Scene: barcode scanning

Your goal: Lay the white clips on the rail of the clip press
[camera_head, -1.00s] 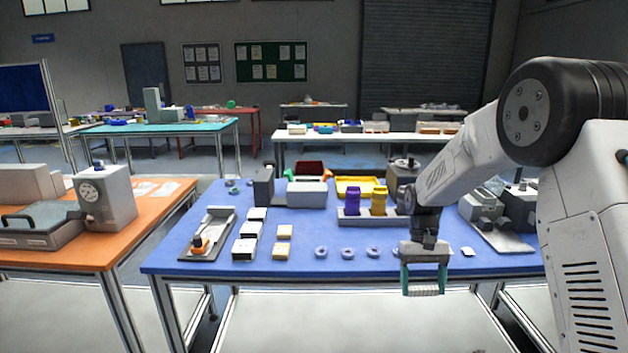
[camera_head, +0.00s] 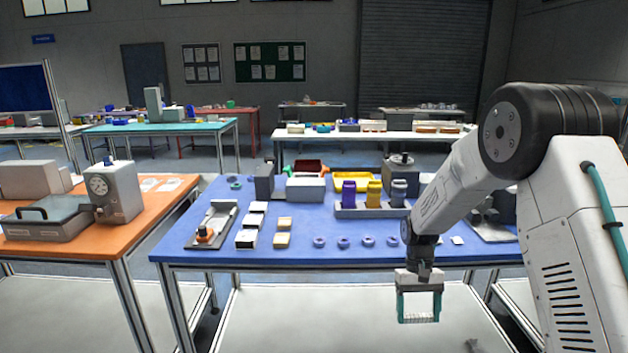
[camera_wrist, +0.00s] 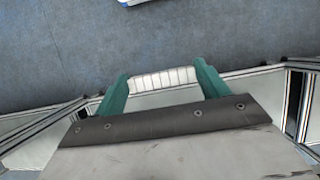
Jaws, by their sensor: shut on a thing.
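My gripper (camera_head: 418,316) has teal fingers and hangs in front of the blue table's front edge. It is shut on a white ribbed piece, seemingly a row of white clips (camera_head: 419,319), which spans the gap between the fingers. The wrist view shows the white clips (camera_wrist: 163,79) between the teal fingertips, above the grey floor. A grey device with a long flat bed and an orange knob (camera_head: 206,233) stands at the table's left. A grey machine (camera_head: 490,222) at the right is partly behind my arm. I cannot tell which one is the clip press.
The blue table (camera_head: 300,226) bears white boxes (camera_head: 246,238), cream blocks (camera_head: 282,239), several blue rings (camera_head: 343,242), and a holder with purple, yellow and grey bottles (camera_head: 373,196). An orange table (camera_head: 150,208) stands at the left. Bare tabletop lies along the front edge.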

